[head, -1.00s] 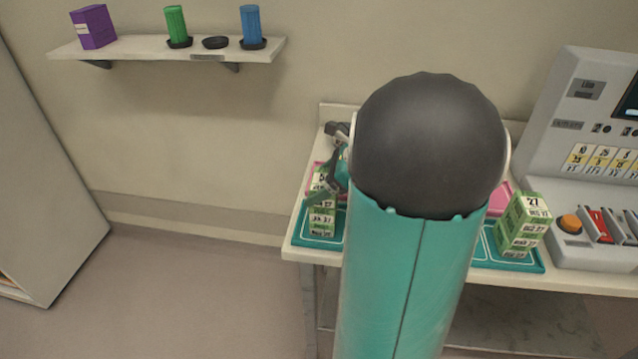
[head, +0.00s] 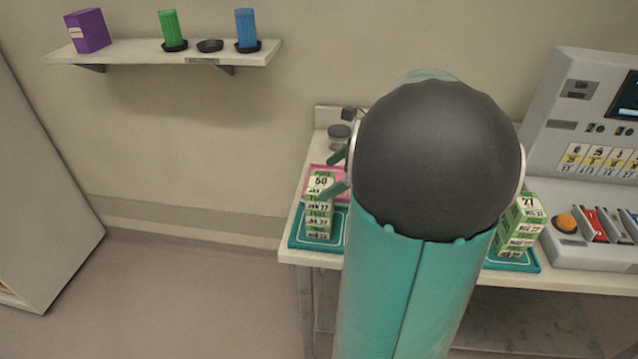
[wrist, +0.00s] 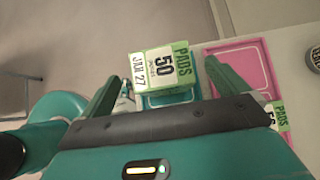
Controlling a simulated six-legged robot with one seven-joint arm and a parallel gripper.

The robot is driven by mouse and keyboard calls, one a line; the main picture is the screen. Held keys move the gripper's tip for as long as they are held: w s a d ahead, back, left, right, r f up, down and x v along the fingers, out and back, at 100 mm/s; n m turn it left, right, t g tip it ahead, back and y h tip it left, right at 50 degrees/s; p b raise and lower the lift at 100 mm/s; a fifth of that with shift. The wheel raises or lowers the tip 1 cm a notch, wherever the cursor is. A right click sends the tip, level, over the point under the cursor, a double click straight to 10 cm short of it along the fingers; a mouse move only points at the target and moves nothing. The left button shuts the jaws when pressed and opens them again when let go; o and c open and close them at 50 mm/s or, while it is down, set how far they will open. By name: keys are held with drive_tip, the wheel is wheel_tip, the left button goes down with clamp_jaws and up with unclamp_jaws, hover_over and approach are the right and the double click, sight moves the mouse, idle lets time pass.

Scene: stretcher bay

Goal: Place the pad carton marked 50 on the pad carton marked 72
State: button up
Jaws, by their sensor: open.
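The pad carton marked 50 (head: 321,181) is the top of a green-and-white stack at the left of the table. It also shows in the wrist view (wrist: 161,67), with its 50 label readable. My gripper (head: 337,172) is open beside this carton, partly hidden behind my arm. In the wrist view my gripper's fingers (wrist: 164,70) are spread wide, with the carton ahead between them; I cannot tell whether they touch it. I cannot read a 72 on any carton; my arm hides the middle of the table.
A teal tray (head: 297,241) lies under the left stack, with a pink tray (wrist: 262,70) behind. Another stack topped by a carton marked 27 (head: 525,210) stands at right, near a grey console (head: 575,125). A dark-lidded jar (head: 339,136) stands at the back left.

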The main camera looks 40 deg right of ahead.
drive_tip(key=v, duration=0.6)
drive_tip(key=s+a+n+h, duration=0.2)
drive_tip(key=a+n, duration=1.2)
drive_tip(key=a, duration=0.2)
drive_tip(key=s+a+f+n+g+h, duration=0.1)
drive_tip(key=s+a+n+h, duration=0.1)
drive_tip(key=a+n, duration=1.2)
drive_tip(key=shift+a+f+g+h, duration=0.15)
drive_tip(key=shift+a+g+h, duration=0.15)
drive_tip(key=shift+a+h, duration=0.55)
